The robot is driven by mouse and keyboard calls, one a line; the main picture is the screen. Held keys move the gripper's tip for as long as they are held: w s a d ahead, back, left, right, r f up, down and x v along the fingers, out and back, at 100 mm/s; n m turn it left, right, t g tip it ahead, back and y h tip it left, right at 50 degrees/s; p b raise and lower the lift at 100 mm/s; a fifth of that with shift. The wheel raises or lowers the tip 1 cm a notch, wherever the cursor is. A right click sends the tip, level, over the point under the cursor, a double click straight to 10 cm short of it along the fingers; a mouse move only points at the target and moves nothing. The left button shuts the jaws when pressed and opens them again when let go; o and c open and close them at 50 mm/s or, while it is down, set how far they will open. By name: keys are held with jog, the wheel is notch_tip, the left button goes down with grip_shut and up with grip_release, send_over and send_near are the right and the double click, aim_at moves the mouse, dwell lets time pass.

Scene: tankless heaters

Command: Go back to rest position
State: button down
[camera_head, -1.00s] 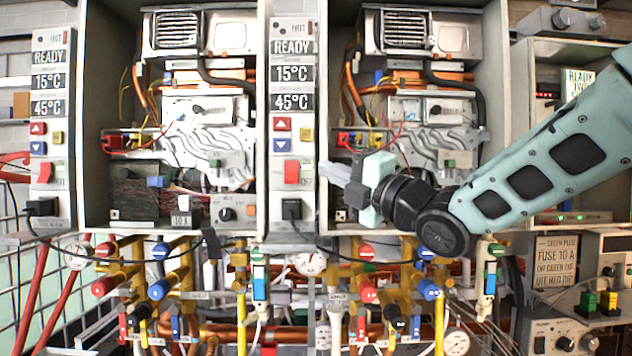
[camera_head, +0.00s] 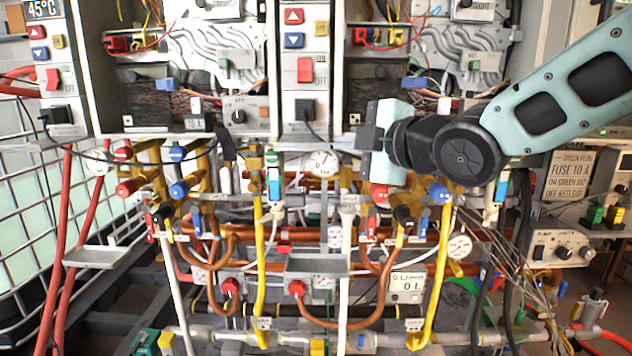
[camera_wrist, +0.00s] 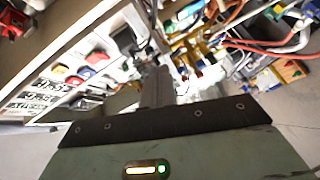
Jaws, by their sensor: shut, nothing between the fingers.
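My gripper (camera_head: 362,138) shows in the head view in front of the lower right part of the middle heater area. The gripper hangs in front of the lower edge of the right heater cabinet, just above the valves. I cannot tell its exact distance from the cabinet.
A control panel with a red switch (camera_head: 305,70) stands left of my gripper. Below are valves, yellow pipes (camera_head: 433,285), a round gauge (camera_head: 322,163) and small grey shelves (camera_head: 316,265). A fuse sign (camera_head: 571,176) and a power unit (camera_head: 563,247) are at the right.

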jog(key=s+f+m+g+h, duration=0.35)
jog(key=s+f+m, duration=0.35)
jog(key=f, duration=0.4)
jog(key=s+d+f+m+g+h, duration=0.1)
jog(key=s+d+f+m+g, duration=0.1)
jog(key=s, duration=0.5)
jog(key=s+d+f+m+g+h, duration=0.2)
jog(key=s+d+f+g, duration=0.1)
jog(key=s+f, duration=0.3)
jog(key=s+d+f+m+g+h, duration=0.2)
jog(key=s+d+f+m+g, duration=0.1)
jog(key=s, duration=0.7)
jog(key=shift+d+f+g, duration=0.25)
jog(key=shift+f+g, duration=0.2)
jog(key=shift+g, duration=0.3)
